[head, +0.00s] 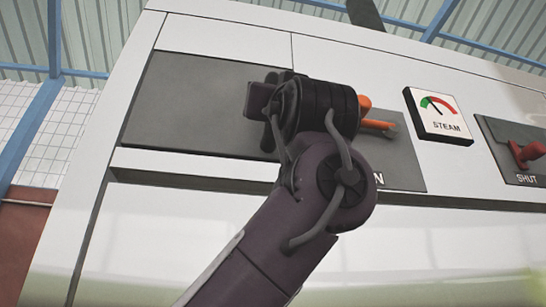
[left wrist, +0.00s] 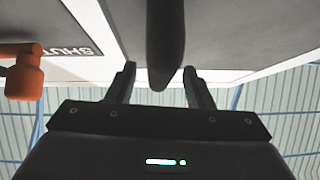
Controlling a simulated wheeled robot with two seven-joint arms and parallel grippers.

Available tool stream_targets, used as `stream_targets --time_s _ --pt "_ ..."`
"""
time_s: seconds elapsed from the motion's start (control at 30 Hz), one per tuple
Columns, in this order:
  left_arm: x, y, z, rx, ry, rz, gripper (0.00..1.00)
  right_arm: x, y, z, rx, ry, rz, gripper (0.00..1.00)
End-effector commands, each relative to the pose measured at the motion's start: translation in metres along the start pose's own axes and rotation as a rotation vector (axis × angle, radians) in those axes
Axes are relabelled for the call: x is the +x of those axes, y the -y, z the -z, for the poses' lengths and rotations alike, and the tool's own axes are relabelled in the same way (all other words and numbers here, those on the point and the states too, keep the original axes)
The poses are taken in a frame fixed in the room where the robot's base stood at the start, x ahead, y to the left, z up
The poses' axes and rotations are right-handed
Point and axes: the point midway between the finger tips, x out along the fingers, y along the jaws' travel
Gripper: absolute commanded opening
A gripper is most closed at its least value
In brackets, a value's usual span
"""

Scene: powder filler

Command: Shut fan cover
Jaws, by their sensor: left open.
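My left gripper (head: 268,110) is raised against the front of a white machine, before a wide dark grey panel (head: 190,105) that may be the fan cover. My wrist hides part of that panel and the fingertips in the head view. In the left wrist view the gripper (left wrist: 160,82) is open, with one finger on each side of a dark, rounded, handle-like bar (left wrist: 165,35). Gaps show between the bar and the fingers. An orange lever (head: 378,125) sticks out just right of my wrist; an orange lever (left wrist: 22,75) also shows in the wrist view beside a label. My right gripper is not in view.
A steam gauge (head: 438,114) is right of the orange lever. Further right, a red handle (head: 527,152) sits on a grey plate marked SHUT. Below the grey panel runs a ledge (head: 150,165) over a smooth white face. A red-brown block (head: 20,240) stands at far left.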

Motion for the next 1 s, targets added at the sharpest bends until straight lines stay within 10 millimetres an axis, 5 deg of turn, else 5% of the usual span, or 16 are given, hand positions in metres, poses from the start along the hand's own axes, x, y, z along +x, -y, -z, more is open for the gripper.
stream_targets --time_s 0.1,0.3,1.0 --pt "-0.026 0.0 -0.005 -0.001 -0.002 0.0 0.47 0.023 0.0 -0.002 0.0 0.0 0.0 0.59" --pt "-0.047 -0.001 -0.004 0.0 0.0 0.0 0.47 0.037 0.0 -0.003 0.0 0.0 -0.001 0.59" --pt "-0.05 -0.001 -0.002 0.0 0.002 0.0 0.47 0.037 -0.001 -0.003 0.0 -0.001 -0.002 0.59"
